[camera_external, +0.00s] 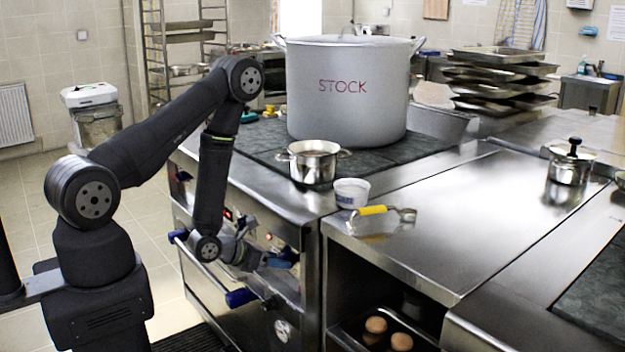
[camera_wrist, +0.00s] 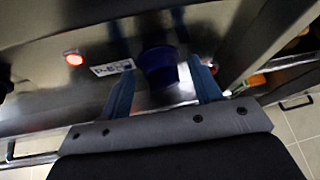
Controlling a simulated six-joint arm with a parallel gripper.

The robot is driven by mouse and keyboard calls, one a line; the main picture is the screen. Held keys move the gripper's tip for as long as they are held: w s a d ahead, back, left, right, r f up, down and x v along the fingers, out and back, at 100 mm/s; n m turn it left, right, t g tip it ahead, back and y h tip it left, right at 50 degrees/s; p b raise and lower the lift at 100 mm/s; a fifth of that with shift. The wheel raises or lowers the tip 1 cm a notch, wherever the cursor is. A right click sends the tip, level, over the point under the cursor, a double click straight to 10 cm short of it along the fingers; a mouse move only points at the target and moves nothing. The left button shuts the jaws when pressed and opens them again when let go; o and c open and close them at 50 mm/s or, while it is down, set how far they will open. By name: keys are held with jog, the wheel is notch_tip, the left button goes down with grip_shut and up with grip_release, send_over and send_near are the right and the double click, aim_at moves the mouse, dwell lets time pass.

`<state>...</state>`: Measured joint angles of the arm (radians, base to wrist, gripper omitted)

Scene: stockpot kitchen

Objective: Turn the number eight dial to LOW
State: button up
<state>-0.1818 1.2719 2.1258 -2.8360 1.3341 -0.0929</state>
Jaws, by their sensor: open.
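A dark blue dial (camera_wrist: 160,68) sits on the steel front panel in the wrist view. A small white label (camera_wrist: 112,68) is beside it on the left; its writing is too blurred to read, so I cannot confirm the dial's number or setting. My gripper (camera_wrist: 162,82) is open, with one blue finger on each side of the dial. I cannot tell whether the fingers touch it. In the external view my gripper (camera_external: 280,260) is low at the stove front (camera_external: 208,280), and largely hides the dial there.
A red lit lamp (camera_wrist: 73,59) is left of the label. The oven handle (camera_external: 240,297) runs below my gripper. On top stand a large stockpot (camera_external: 347,95), a small pot (camera_external: 313,165), a white tub (camera_external: 351,192) and a yellow-handled tool (camera_external: 372,210).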

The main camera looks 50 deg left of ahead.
jog(key=v, duration=1.2)
jog(key=shift+s+f, duration=0.1)
jog(key=s+a+f+n+t+h, duration=0.2)
jog(key=s+a+n+h, duration=0.2)
jog(key=s+a+n, duration=0.1)
jog(key=shift+a+x, duration=0.2)
jog(key=shift+x, duration=8.4)
jog(key=shift+f, duration=0.15)
jog(key=shift+c, duration=0.2)
jog(key=c, duration=0.9)
